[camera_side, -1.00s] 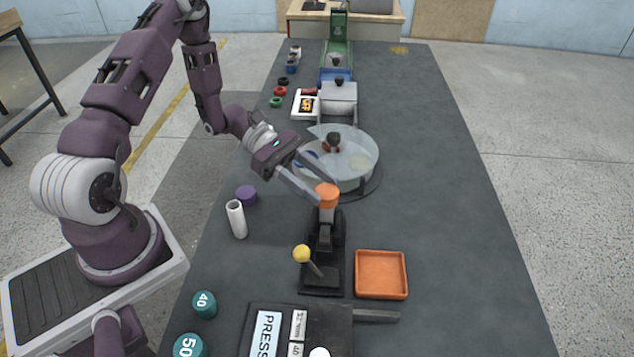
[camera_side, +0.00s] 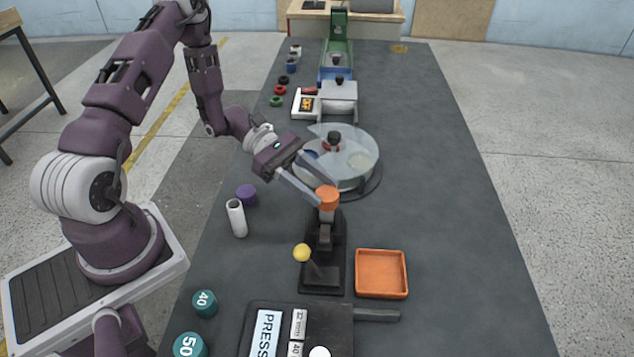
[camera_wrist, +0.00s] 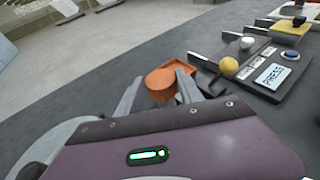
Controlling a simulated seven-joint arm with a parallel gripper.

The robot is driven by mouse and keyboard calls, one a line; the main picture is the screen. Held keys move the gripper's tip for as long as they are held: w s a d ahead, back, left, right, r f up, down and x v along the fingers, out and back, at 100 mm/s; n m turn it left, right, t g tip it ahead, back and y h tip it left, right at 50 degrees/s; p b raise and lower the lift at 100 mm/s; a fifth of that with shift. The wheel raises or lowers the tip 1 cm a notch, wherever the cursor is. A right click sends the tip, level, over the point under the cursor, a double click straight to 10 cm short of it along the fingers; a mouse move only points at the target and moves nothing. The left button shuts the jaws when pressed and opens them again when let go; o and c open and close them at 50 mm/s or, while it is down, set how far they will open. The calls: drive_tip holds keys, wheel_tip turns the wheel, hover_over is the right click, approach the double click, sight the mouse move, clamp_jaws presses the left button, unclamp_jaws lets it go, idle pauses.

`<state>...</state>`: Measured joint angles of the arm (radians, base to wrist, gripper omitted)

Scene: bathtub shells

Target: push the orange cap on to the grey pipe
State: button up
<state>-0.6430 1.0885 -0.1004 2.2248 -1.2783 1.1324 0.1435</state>
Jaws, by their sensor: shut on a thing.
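The orange cap (camera_side: 327,198) sits at the top of the short grey pipe (camera_side: 327,214), which stands upright in a black clamp (camera_side: 323,262) with a yellow-knobbed lever (camera_side: 302,253). My gripper (camera_side: 326,193) is shut on the cap, reaching in from the upper left with a finger on each side. The wrist view also shows the cap (camera_wrist: 161,84) between the fingers; the pipe is hidden there. The cap looks about upright and in line with the pipe. I cannot tell how far it is over the pipe's end.
An orange tray (camera_side: 381,274) lies right of the clamp. A white tube (camera_side: 236,218) and a purple cap (camera_side: 246,194) stand left. A round clear-topped station (camera_side: 345,160) is close behind my gripper. A PRESS panel (camera_side: 300,330) is in front. The table's right side is clear.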

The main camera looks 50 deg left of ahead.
drive_tip(key=shift+f, duration=0.7)
idle(0.4)
drive_tip(key=o, duration=1.4)
drive_tip(key=shift+o, duration=0.3)
drive_tip(key=o, duration=0.4)
drive_tip(key=shift+r, duration=0.1)
drive_tip(key=shift+r, duration=3.45)
